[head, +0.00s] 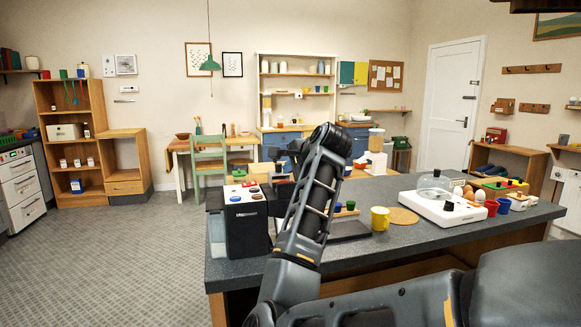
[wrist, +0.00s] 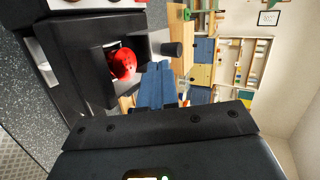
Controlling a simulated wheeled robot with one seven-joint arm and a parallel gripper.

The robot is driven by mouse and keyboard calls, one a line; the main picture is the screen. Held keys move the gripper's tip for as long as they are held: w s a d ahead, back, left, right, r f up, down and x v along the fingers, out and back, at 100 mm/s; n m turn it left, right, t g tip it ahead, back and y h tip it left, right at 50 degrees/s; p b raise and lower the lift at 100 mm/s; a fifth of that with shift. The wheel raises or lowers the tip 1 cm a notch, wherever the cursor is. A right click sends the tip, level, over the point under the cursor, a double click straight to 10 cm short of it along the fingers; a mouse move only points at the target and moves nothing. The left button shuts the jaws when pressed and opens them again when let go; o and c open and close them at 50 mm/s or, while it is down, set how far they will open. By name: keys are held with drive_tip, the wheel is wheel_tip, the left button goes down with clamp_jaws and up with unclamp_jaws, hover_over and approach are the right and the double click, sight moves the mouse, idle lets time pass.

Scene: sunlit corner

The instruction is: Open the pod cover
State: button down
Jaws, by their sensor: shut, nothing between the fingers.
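The black coffee machine (head: 246,222), with a white button panel on top, stands at the counter's left end, partly behind my arm. In the wrist view its dark body (wrist: 75,70) fills the left. A square opening there shows a round red piece (wrist: 123,63), apparently a pod. A black knob (wrist: 172,49) sticks out beside the opening on a grey part; I cannot tell whether this is the pod cover or how far it stands open. My gripper (wrist: 158,66) is shut and empty, its tips close to the knob. In the head view my arm hides the fingers.
A yellow mug (head: 380,218), a round cork mat (head: 403,216) and a white appliance with a clear dome (head: 436,190) stand to the right on the grey counter (head: 400,243). Red and blue cups are beyond them. The floor to the left is clear.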

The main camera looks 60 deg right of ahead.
drive_tip(key=shift+v, duration=0.8)
drive_tip(key=v, duration=0.9)
drive_tip(key=shift+b, duration=0.35)
drive_tip(key=shift+w, duration=0.1)
drive_tip(key=w+a+f+n+h, duration=0.1)
drive_tip(key=a+f+n, duration=0.3)
drive_tip(key=f, duration=0.3)
drive_tip(key=a+f+n+h, duration=0.1)
drive_tip(key=a+f+n, duration=0.35)
drive_tip(key=f, duration=0.25)
drive_tip(key=s+a+f+n+t+y, duration=0.35)
drive_tip(key=a+f+n, duration=0.6)
drive_tip(key=a, duration=0.35)
drive_tip(key=s+a+f+n+y, duration=0.3)
drive_tip(key=s+a+f+n, duration=0.2)
drive_tip(key=s+a, duration=0.7)
drive_tip(key=s+a+r+n+t+y, duration=0.1)
drive_tip(key=s+a+r+n+y, duration=0.1)
drive_tip(key=s+a, duration=0.8)
drive_tip(key=shift+s+a+r+n+y, duration=0.3)
drive_tip(key=shift+s+r+y, duration=0.25)
drive_tip(key=shift+s+y, duration=0.1)
